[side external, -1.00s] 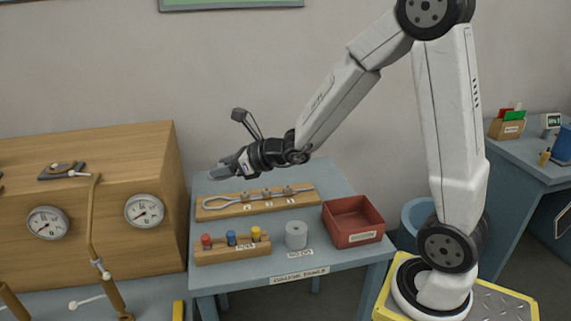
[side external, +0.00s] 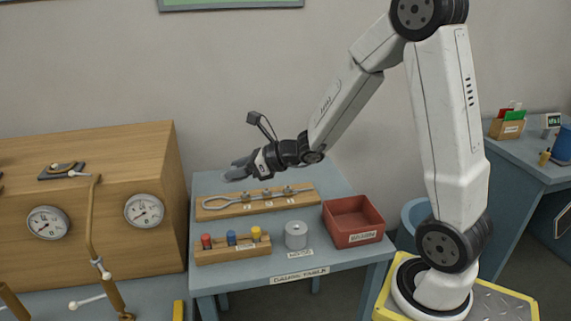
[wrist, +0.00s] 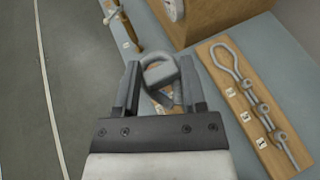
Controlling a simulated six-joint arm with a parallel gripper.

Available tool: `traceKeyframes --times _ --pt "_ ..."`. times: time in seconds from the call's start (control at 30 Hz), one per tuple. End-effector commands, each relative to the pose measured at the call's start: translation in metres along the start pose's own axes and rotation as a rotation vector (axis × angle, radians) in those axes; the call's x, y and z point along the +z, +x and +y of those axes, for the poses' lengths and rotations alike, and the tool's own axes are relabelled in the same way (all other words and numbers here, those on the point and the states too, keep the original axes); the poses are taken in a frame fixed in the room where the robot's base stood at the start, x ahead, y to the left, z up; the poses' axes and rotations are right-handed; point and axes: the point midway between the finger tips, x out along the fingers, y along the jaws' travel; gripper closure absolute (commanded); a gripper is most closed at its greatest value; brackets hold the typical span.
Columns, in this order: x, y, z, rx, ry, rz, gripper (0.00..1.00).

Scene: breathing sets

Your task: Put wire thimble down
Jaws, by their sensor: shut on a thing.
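The wire thimble (wrist: 160,77) is a grey teardrop-shaped metal piece with an open middle, seen in the wrist view between the fingers of my gripper (wrist: 161,92). The gripper is shut on it. The thimble is too small to make out clearly there.
A wooden board (side external: 308,199) holds a wire loop with clips on the table. A wooden cabinet with gauges (side external: 90,140) stands at the left.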

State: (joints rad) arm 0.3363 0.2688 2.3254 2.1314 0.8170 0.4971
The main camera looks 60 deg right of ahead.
Motion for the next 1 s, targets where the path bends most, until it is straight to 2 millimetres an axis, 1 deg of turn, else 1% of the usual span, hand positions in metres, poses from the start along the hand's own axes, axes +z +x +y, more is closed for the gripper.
traceKeyframes --times 0.03,0.1,0.27,0.4,0.53,0.7,0.83,1.0 --pt "-0.009 -0.003 -0.009 0.012 -0.001 0.003 1.0" --pt "-0.021 -0.008 -0.017 0.041 -0.012 0.003 1.0" --pt "-0.048 -0.023 -0.032 0.111 -0.04 0.002 1.0" --pt "-0.074 -0.039 -0.043 0.174 -0.067 0.001 1.0" --pt "-0.1 -0.058 -0.048 0.236 -0.091 0.0 1.0" --pt "-0.128 -0.084 -0.05 0.309 -0.124 -0.001 1.0" --pt "-0.143 -0.099 -0.049 0.349 -0.142 -0.001 1.0" --pt "-0.152 -0.11 -0.046 0.377 -0.155 -0.002 1.0"
